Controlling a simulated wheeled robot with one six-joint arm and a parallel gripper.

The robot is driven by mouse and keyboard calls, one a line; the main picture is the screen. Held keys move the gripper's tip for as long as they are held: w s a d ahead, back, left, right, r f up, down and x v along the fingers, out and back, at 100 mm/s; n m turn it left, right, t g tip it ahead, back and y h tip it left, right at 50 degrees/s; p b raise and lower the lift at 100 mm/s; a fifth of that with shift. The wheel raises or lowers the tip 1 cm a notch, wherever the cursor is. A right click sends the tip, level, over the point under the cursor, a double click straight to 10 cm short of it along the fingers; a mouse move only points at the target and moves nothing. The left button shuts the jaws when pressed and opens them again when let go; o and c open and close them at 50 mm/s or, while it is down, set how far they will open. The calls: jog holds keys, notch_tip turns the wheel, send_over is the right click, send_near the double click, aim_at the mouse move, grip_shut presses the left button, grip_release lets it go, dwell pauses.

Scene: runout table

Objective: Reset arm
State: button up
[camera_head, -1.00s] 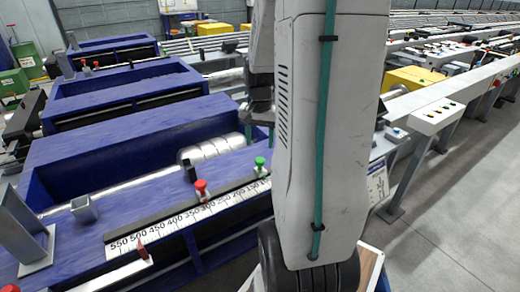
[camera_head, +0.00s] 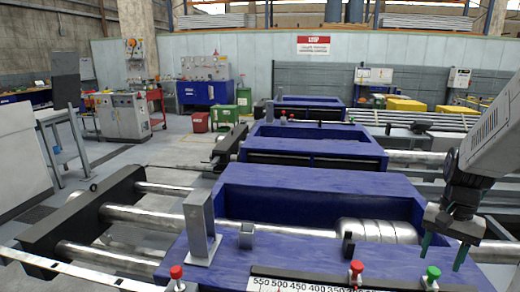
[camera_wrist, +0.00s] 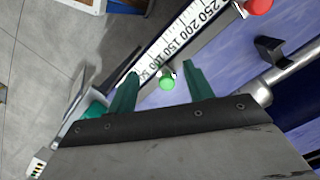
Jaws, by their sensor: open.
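My gripper (camera_head: 443,252) is at the right of the head view, above the right part of the blue runout table (camera_head: 330,262). Its two green fingers are apart with nothing between them. In the wrist view my gripper (camera_wrist: 160,83) is also open. A green knob (camera_wrist: 167,83) shows beyond the gap between the fingers. In the head view the green knob (camera_head: 433,272) sits low, next to a red knob (camera_head: 356,267). A numbered scale (camera_head: 300,285) runs along the table's front edge.
Several blue machine frames stand in a row behind. Steel rollers (camera_head: 375,231) lie in the nearest frame, and a grey upright bracket (camera_head: 201,226) stands on its left. A grey control cabinet (camera_head: 123,115) is at the back left. Grey floor (camera_head: 150,150) is open on the left.

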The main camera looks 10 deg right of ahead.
jog(key=s+a+r+n, duration=0.2)
jog(key=a+r+n, duration=0.1)
jog(key=a, duration=0.5)
jog(key=s+a+r+n+t, duration=0.1)
jog(key=s+a+r+n, duration=0.2)
jog(key=a, duration=0.5)
jog(key=s+a+r+n+t+h, duration=0.1)
jog(key=a+r+n, duration=0.3)
jog(key=a, duration=0.4)
jog(key=shift+s+r+n, duration=0.4)
jog(key=shift+s+n, duration=0.2)
jog(key=shift+s, duration=0.2)
dwell(0.9)
